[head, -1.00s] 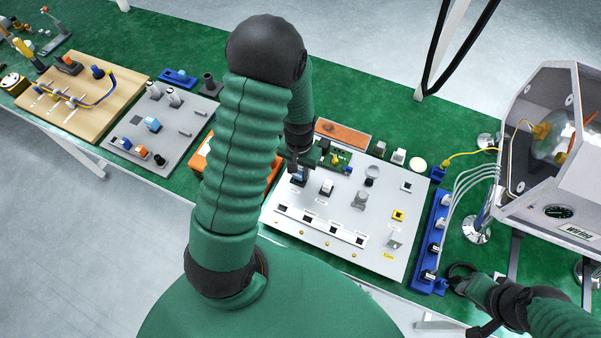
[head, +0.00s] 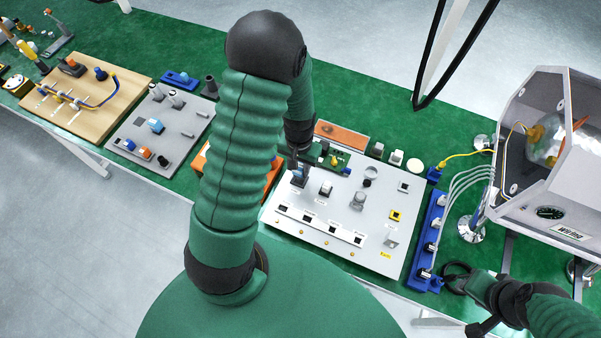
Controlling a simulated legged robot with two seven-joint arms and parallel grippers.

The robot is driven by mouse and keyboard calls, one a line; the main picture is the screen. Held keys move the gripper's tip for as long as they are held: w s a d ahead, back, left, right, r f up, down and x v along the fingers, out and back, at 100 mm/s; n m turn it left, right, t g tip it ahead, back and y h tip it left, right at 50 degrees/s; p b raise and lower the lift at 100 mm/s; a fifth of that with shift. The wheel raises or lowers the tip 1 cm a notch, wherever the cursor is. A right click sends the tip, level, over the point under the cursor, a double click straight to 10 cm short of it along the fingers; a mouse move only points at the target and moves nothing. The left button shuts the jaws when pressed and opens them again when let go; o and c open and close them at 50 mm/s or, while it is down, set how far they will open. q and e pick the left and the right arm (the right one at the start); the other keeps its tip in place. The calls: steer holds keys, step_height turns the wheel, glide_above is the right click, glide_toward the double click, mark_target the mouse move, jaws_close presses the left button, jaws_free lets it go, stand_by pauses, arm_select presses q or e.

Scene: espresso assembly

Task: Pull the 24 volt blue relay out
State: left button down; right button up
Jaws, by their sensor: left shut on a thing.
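The blue relay (head: 299,180) is at the upper left of the light grey board (head: 330,240) in the head view, mostly covered by my gripper. My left gripper (head: 299,170) reaches down over it from above and is shut on it. I cannot tell whether the relay is still seated in its socket or just raised. My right gripper (head: 458,280) is low at the right, beside the blue power strip, and its fingers are too unclear to read.
A green circuit board (head: 325,155) lies close behind the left gripper. A grey relay (head: 326,188) and other parts stand on the board to the right. The blue power strip (head: 432,240) with white cables and a grey machine housing (head: 545,160) are at the right.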

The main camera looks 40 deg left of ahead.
arm_select(q)
steer(key=shift+r, duration=0.2)
step_height(320, 180, up, 3)
steer(key=p, duration=0.3)
steer(key=shift+f, duration=0.1)
